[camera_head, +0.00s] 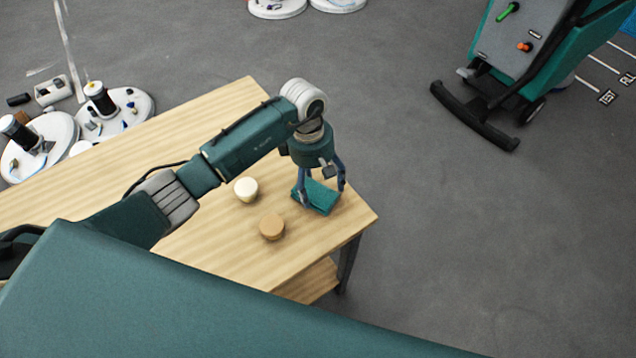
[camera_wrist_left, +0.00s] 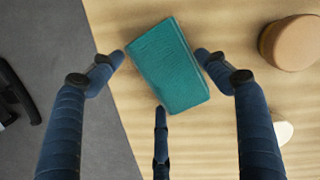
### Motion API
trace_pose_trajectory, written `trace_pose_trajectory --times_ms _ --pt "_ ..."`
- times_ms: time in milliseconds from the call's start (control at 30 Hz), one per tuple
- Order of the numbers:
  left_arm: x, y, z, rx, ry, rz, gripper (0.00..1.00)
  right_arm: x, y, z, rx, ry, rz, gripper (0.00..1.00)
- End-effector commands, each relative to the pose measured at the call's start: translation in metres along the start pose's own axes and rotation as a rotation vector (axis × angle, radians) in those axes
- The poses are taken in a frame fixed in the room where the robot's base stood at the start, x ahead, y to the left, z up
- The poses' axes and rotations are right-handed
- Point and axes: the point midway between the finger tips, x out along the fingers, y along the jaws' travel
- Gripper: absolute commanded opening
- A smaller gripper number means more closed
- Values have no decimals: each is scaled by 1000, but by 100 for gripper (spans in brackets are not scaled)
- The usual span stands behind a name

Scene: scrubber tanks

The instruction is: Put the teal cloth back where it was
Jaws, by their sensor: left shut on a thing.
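The teal cloth (camera_head: 318,200) is a folded, flat rectangular pad near the right-hand end of the wooden table (camera_head: 215,125). My left gripper (camera_head: 323,194) points down over it, with its dark blue fingers around it. In the left wrist view the cloth (camera_wrist_left: 168,66) lies tilted between the three fingers, and the gripper (camera_wrist_left: 160,76) is shut on it. Whether the cloth touches the tabletop or is held just above it, I cannot tell. My right gripper is not in view.
A cream round object (camera_head: 246,189) and a tan round object (camera_head: 272,227) stand on the table left of the cloth. The table's corner is close on the right, with open grey floor beyond. A teal scrubber machine (camera_head: 525,45) stands at the upper right.

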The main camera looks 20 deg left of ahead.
Motion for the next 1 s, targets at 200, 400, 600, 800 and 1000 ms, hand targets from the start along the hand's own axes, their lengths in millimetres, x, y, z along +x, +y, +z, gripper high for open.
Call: trace_pose_trajectory --times_ms 200,400,600,800,1000 --pt "2 0 0 0 0 0 94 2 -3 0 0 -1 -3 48" --pt "2 0 0 0 0 0 94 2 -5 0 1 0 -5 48" --pt "-6 1 0 1 1 2 94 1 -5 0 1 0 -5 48" --pt "-42 2 -1 3 3 7 94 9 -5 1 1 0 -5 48" --pt "-85 2 -1 2 3 5 94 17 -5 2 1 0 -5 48"
